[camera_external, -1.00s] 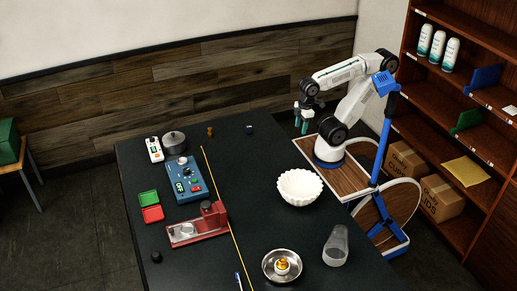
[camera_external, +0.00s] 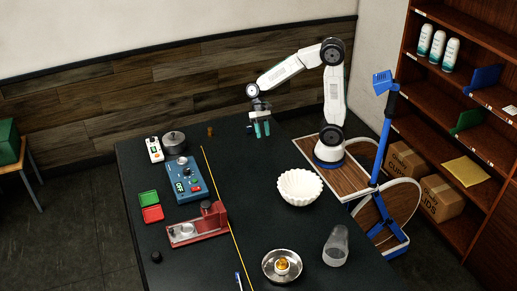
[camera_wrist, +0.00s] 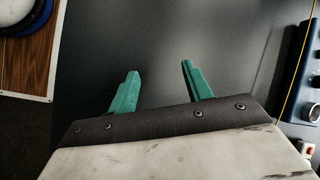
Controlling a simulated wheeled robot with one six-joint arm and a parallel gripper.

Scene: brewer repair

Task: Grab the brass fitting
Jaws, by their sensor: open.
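A small brown-gold piece (camera_external: 210,132) stands upright near the table's far edge. A gold-orange piece (camera_external: 282,264) sits on a white ring in a metal dish (camera_external: 267,276) at the near end. Both are too small for me to tell which is the brass fitting. My gripper (camera_external: 262,130), with green fingers, is above the far edge of the table, right of the brown-gold piece and far from the dish. In the wrist view my gripper (camera_wrist: 158,72) is open, with only dark tabletop between its fingers. Neither piece shows in that view.
A blue device (camera_external: 183,180) and red stand (camera_external: 197,227) are left of the yellow line (camera_external: 222,205). The table's middle is mostly clear.

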